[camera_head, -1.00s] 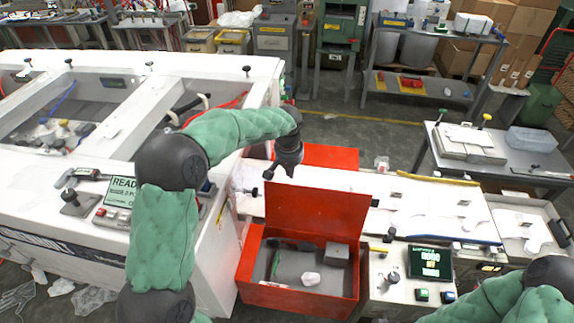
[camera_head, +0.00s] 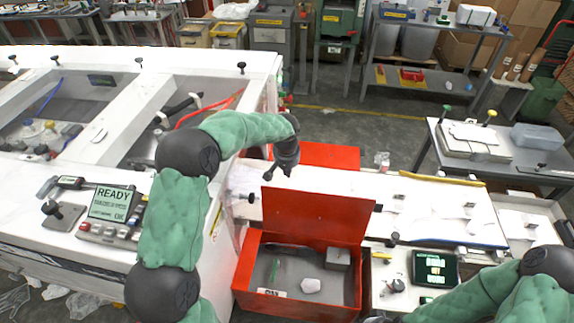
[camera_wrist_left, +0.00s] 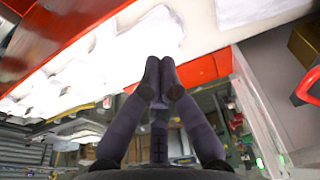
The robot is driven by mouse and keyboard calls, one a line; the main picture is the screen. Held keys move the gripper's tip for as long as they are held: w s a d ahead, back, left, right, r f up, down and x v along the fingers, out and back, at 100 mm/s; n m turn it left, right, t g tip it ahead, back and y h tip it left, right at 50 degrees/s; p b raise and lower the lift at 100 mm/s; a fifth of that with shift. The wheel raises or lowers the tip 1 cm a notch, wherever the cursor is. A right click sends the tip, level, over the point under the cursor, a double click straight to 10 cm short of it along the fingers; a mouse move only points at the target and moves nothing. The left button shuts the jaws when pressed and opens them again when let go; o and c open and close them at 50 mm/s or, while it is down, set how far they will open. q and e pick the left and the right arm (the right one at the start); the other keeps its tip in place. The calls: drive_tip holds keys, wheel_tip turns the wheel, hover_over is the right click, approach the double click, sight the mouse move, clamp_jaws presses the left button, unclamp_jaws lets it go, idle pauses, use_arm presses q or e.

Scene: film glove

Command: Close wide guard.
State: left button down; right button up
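A wide red panel (camera_head: 318,214) stands raised at the back of an open red box (camera_head: 300,305); I cannot tell if it is the guard meant. A second red surface (camera_head: 330,155) lies behind the white bench strip. My left gripper (camera_head: 285,172) hangs just above and behind the raised panel's top left corner, apparently not touching it. In the left wrist view its two fingers (camera_wrist_left: 160,68) are together, with nothing visible between them, over white sheets and a red edge. My right arm reaches in from the lower right; its gripper is not clearly visible at the bottom edge.
A white machine (camera_head: 150,215) with open bays and a READY panel (camera_head: 112,203) fills the left. The red box holds a white lump (camera_head: 311,286) and a grey block (camera_head: 338,259). A small screen (camera_head: 435,268) stands right of it. The floor behind is free.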

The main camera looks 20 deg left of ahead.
use_arm(q)
drive_tip(key=shift+s+d, duration=0.3)
drive_tip(key=shift+s, duration=0.6)
drive_tip(key=shift+s+d, duration=0.25)
drive_tip(key=shift+s, duration=0.65)
drive_tip(key=shift+f, duration=0.1)
